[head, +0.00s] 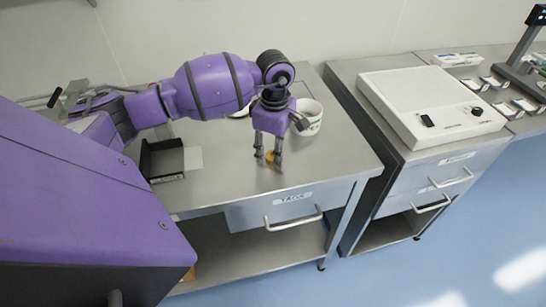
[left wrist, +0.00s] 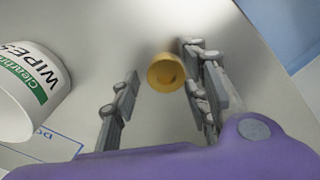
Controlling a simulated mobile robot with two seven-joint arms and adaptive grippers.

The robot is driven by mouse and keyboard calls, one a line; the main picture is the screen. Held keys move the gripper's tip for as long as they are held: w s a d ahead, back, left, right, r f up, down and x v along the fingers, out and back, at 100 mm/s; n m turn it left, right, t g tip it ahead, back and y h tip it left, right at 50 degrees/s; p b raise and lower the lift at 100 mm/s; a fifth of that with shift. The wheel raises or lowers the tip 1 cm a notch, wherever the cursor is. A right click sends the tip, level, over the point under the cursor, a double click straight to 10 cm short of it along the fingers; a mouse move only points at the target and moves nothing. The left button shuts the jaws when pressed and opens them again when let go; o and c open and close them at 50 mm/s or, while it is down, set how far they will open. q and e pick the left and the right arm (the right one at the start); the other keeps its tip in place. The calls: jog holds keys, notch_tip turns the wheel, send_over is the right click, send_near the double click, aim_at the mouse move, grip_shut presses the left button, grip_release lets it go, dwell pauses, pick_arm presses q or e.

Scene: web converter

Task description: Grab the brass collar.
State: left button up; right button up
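The brass collar (left wrist: 165,73) is a small yellow-gold ring with a dark opening. It sits on the steel table top, and in the head view (head: 270,156) only a bit of it shows between the fingers. My left gripper (head: 268,160) points down over it. In the left wrist view the fingers (left wrist: 162,95) are apart, one on each side of the collar. The right finger is close to the collar, and a clear gap shows on the left. I cannot tell whether the right finger touches it. My right gripper is not in view.
A white wipes tub (left wrist: 28,85) stands beside the gripper, also in the head view (head: 310,118). A black open tray (head: 163,160) lies at left. The table's front edge (head: 290,190) is near. A white flat device (head: 430,105) stands on the right bench.

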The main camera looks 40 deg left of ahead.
pick_arm(q)
grip_shut()
jog(key=shift+r, duration=0.2)
